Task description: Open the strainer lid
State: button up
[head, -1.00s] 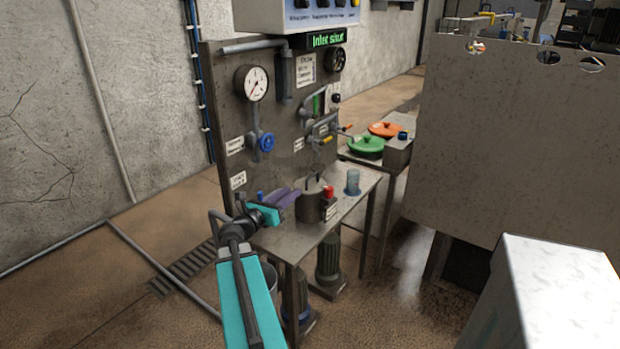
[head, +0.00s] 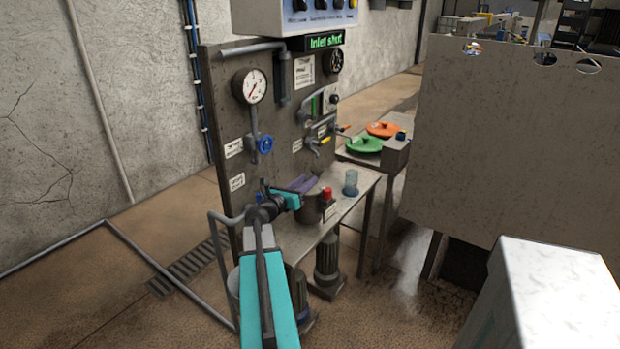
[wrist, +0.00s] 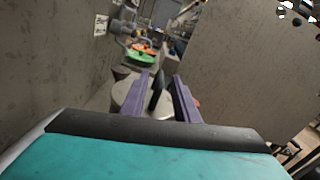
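The strainer (head: 312,210) is a grey cylindrical pot on the metal bench, partly hidden by my gripper. Its round grey lid (wrist: 122,88) shows in the wrist view with a dark upright handle (wrist: 156,92). My gripper (head: 306,183) is over the strainer in the head view. In the wrist view its purple fingers (wrist: 161,75) are apart, with the handle between them, nearer the left finger. I cannot tell whether either finger touches it.
A red knob (head: 327,193) is beside the strainer, and a bluish clear cylinder (head: 351,183) stands to its right. Behind are a panel with a gauge (head: 250,86), a blue valve wheel (head: 265,145) and a display (head: 325,41) reading "Inlet shut". Green (head: 364,146) and orange (head: 382,129) lids lie on the back table.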

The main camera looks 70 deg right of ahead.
jog(key=shift+x, duration=1.55)
grip_shut()
